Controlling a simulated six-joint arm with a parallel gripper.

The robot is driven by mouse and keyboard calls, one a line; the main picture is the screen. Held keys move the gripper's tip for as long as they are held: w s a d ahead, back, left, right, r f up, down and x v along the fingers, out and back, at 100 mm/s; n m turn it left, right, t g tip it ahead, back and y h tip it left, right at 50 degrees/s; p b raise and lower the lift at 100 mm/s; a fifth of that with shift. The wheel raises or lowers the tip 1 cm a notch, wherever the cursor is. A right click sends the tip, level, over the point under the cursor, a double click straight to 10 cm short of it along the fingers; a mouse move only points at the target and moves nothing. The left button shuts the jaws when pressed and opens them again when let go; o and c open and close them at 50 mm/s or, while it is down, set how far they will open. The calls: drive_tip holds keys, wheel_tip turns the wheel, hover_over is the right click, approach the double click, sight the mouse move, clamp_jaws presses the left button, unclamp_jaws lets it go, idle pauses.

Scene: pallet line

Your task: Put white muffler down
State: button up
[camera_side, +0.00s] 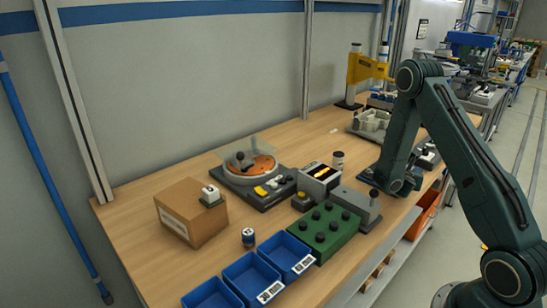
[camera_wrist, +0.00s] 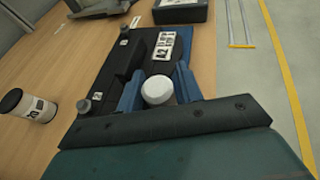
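The white muffler (camera_wrist: 157,90) shows as a round white end between the two blue fingers of my gripper (camera_wrist: 158,88) in the wrist view. The fingers close in on it from both sides, and its lower part is hidden. Just beyond and under the fingers is a black fixture (camera_wrist: 112,72) with a white label and a blue edge. Whether the muffler touches this fixture I cannot tell. In the side view my wrist is low over the right part of the bench, and the fingers and muffler cannot be made out.
In the side view a green block with black knobs (camera_side: 324,232), a grey unit (camera_side: 355,207), blue bins (camera_side: 250,274), a cardboard box (camera_side: 190,212) and a turntable (camera_side: 250,167) share the bench.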

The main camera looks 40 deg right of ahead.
clamp_jaws()
drive_tip(key=shift+r, duration=0.2)
wheel_tip(320, 180, up, 20)
drive_tip(key=shift+f, duration=0.15)
idle(1.1)
drive_tip(key=shift+w+a, duration=0.1)
idle(0.4)
